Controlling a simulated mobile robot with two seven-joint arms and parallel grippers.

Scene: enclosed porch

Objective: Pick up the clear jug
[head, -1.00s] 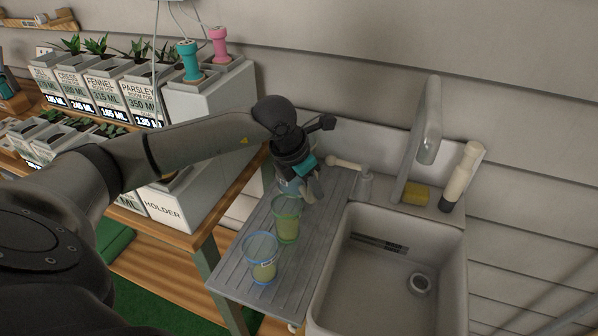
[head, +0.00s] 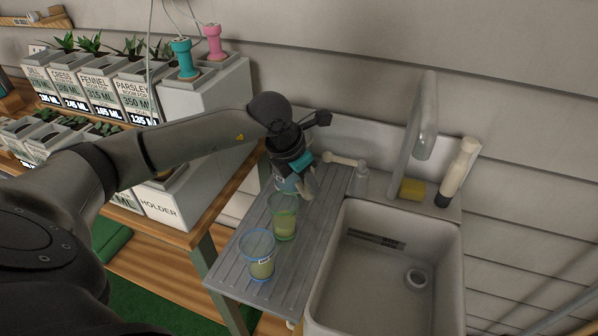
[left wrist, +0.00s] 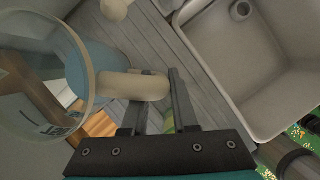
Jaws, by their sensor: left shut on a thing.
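The clear jug (left wrist: 40,85) fills the left of the left wrist view, with a round clear rim, a printed label and a cream handle (left wrist: 135,86). My left gripper (left wrist: 158,98) is shut on that handle, one finger on each side. In the head view my left gripper (head: 308,184) is at the far end of the grey ribbed drainboard (head: 240,268). It hides most of the jug there; only a bluish part (head: 284,183) shows beside it. I cannot tell whether the jug touches the board. My right gripper is not in view.
A green-rimmed cup (head: 284,220) and a blue-rimmed cup (head: 258,258) stand on the drainboard in front of the gripper. A white sink (head: 372,275) with a tall tap (head: 427,120) is on the right. Labelled planters (head: 100,92) and a white holder box (head: 205,100) are on the left.

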